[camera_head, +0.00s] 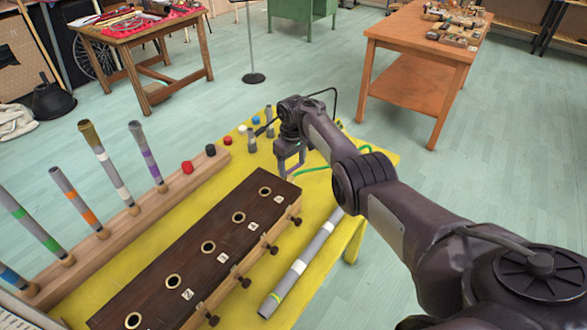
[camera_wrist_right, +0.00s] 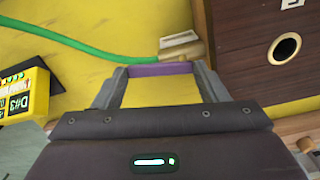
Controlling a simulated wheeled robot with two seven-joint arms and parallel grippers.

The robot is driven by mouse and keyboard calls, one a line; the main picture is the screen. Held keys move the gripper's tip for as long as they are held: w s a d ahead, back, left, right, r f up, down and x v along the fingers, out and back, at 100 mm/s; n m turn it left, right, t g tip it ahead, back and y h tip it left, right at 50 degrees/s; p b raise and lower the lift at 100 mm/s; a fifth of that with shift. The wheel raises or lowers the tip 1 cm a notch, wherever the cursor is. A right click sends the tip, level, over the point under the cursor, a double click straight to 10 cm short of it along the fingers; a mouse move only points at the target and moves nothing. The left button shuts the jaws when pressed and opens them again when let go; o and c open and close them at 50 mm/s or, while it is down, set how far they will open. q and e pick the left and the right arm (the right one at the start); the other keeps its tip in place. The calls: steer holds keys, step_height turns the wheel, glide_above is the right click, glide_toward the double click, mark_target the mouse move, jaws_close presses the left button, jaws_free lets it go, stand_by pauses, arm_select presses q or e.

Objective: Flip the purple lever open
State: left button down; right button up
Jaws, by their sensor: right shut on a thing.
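The purple lever (camera_wrist_right: 160,69) shows in the right wrist view as a short purple bar between my right fingertips (camera_wrist_right: 161,76). The fingers span it from end to end, one at each side. A pale fitting (camera_wrist_right: 181,46) sits just beyond it, where the green hose (camera_wrist_right: 85,42) ends. In the head view my right gripper (camera_head: 289,172) hangs low over the yellow table, past the far end of the dark wooden box. The lever cannot be made out there. How far the lever is turned cannot be told. My left gripper is not in view.
The dark wooden box (camera_head: 190,262) with round holes and side knobs fills the yellow table's (camera_head: 333,239) middle. A grey tube (camera_head: 301,264) lies to its right. Upright tubes stand in a wooden rail (camera_head: 150,222) on the left. A yellow tuner (camera_wrist_right: 25,96) lies left of my right gripper.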

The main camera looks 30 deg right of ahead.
steer(key=shift+w+a+n+b, duration=0.1)
steer(key=shift+w+n+b, duration=0.15)
steer(key=shift+n+b, duration=0.6)
steer(key=shift+n, duration=0.35)
steer(key=o, duration=1)
steer(key=shift+p, duration=0.35)
